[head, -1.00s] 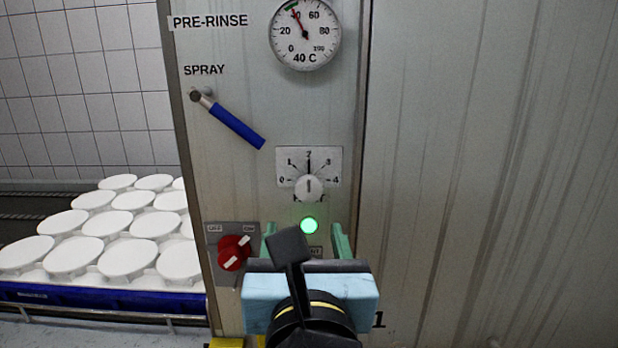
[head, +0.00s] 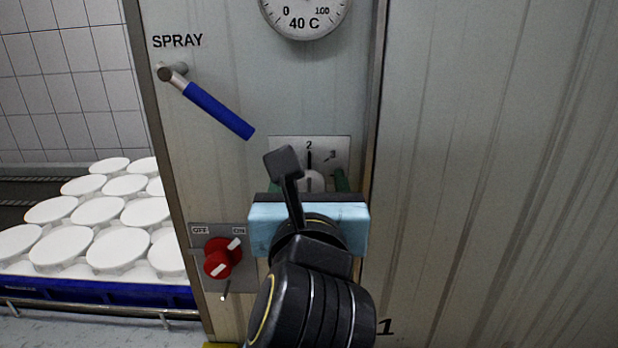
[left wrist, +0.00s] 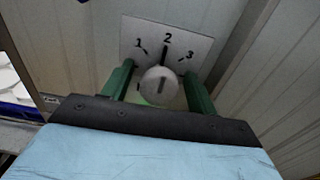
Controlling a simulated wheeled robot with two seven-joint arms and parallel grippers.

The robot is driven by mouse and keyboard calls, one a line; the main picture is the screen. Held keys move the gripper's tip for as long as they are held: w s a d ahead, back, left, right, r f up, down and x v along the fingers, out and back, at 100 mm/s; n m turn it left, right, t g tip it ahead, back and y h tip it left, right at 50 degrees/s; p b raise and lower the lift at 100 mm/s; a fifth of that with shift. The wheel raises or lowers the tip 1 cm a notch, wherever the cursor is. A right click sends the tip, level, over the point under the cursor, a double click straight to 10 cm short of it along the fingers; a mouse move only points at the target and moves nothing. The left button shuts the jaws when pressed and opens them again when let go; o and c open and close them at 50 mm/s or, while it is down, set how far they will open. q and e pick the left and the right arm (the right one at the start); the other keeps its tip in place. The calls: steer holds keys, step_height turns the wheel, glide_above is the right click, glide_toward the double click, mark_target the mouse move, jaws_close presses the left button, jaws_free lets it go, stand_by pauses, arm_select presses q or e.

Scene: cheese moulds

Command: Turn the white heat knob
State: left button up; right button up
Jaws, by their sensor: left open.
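The white heat knob (head: 314,182) sits on a pale dial plate (head: 328,146) on the grey panel, mostly hidden in the head view behind my left gripper. In the left wrist view the round knob (left wrist: 160,87) shows with its pointer line upright toward the 2 on the plate (left wrist: 168,38). My left gripper (head: 308,184) is open. Its green fingers (left wrist: 158,84) stand on either side of the knob, with a visible gap at each side. Whether the fingertips reach the plate is hard to tell. My right gripper is not in view.
A blue spray lever (head: 218,110) slants down above left of the dial. A red switch (head: 222,258) sits at lower left. A gauge (head: 305,12) is at the top. White moulds (head: 118,250) fill a blue tray at left. The wall to the right is bare.

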arm_select(q)
steer(key=shift+s, duration=0.1)
steer(key=shift+c, duration=0.9)
steer(key=c, duration=0.8)
steer(key=shift+r+m+p, duration=0.1)
steer(key=shift+m+p, duration=0.3)
steer(key=shift+p, duration=0.35)
steer(key=shift+m+p, duration=0.5)
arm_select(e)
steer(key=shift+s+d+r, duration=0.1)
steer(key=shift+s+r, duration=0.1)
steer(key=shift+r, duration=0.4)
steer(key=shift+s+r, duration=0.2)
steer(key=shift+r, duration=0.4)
arm_select(q)
steer(key=o, duration=1)
